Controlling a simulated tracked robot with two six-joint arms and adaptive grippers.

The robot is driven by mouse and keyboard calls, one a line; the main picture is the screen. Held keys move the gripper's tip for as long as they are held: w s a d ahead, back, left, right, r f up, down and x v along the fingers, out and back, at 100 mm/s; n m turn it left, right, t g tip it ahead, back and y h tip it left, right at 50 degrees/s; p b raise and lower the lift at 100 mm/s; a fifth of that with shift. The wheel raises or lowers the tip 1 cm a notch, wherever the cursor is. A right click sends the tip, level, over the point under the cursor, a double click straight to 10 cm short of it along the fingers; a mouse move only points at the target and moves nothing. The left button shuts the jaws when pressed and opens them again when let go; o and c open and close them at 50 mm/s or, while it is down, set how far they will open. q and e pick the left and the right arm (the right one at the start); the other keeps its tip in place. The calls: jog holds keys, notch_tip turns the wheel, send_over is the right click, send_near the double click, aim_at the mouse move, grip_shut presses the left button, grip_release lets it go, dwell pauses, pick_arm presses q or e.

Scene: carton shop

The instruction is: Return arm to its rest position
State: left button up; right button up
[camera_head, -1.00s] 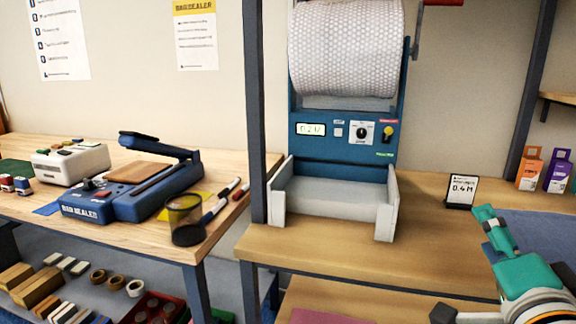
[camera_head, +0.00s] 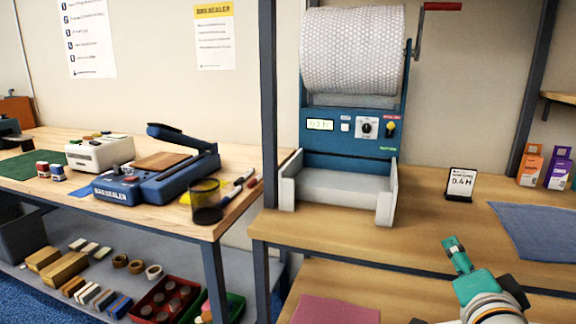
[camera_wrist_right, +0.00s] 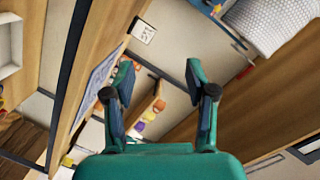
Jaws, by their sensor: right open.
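My right gripper (camera_head: 458,256) is teal and sits at the lower right of the head view, in front of the wooden bench edge. In the right wrist view my right gripper (camera_wrist_right: 160,80) shows its two fingers spread apart with nothing between them. My left gripper is not in view.
The bubble-wrap dispenser (camera_head: 350,140) stands on the right bench (camera_head: 420,235), with a small sign (camera_head: 460,184) and a blue cloth (camera_head: 540,230) beside it. A blue sealer (camera_head: 150,180) and a mesh cup (camera_head: 206,202) stand on the left bench. A pink sheet (camera_head: 335,310) lies on the lower shelf.

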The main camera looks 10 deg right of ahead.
jog(key=w+a+f+n+g+y, duration=0.2)
jog(key=a+f, duration=0.1)
jog(key=f, duration=0.8)
jog(key=w+a+f+n+g+y, duration=0.1)
jog(key=w+a+f+n+g, duration=0.15)
jog(key=f, duration=0.85)
jog(key=w+a+f+n+g+y, duration=0.1)
jog(key=a+f+n+g+y, duration=0.15)
jog(key=f, duration=0.85)
jog(key=s+a+f+n+g+y, duration=0.1)
jog(key=s+a+f+n, duration=0.15)
jog(key=f, duration=0.45)
jog(key=s+a+f+n+g+y, duration=0.1)
jog(key=s+a+f+g, duration=0.1)
jog(key=s+a+f, duration=0.35)
jog(key=s+a+f+n+g+y, duration=0.4)
jog(key=s+a+f, duration=0.35)
jog(key=s, duration=0.25)
pick_arm(q)
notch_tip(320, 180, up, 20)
jog(key=p, duration=2)
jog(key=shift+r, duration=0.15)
pick_arm(e)
notch_tip(320, 180, up, 20)
jog(key=shift+d+m, duration=0.3)
jog(key=shift+m, duration=0.05)
